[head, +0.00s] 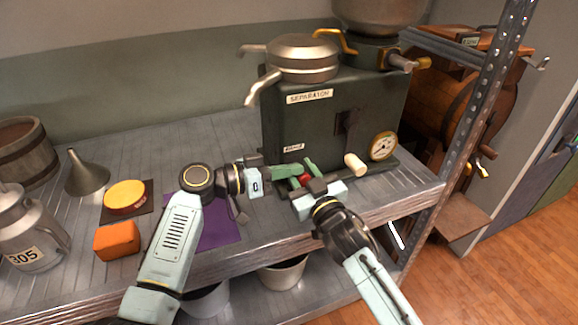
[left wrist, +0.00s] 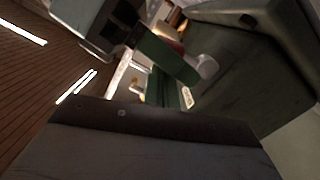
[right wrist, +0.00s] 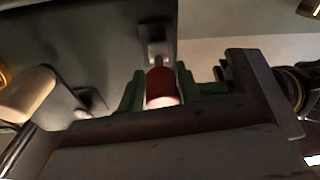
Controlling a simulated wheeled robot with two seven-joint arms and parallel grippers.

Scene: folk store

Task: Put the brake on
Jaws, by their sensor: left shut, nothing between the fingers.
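The dark green separator (head: 330,115) stands on the metal shelf, with a small label that seems to read "BRAKE" (head: 293,148) low on its front. Below this label is a red knob (head: 304,179); the right wrist view shows it as a red grip with a pale end (right wrist: 161,88). My right gripper (head: 306,174) has its green fingers on either side of the red knob, very close to it; whether they press on it I cannot tell. My left gripper (head: 290,172) is shut and empty, just left of the knob, close to the right gripper's fingers.
A metal post (head: 470,110) rises at the right.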

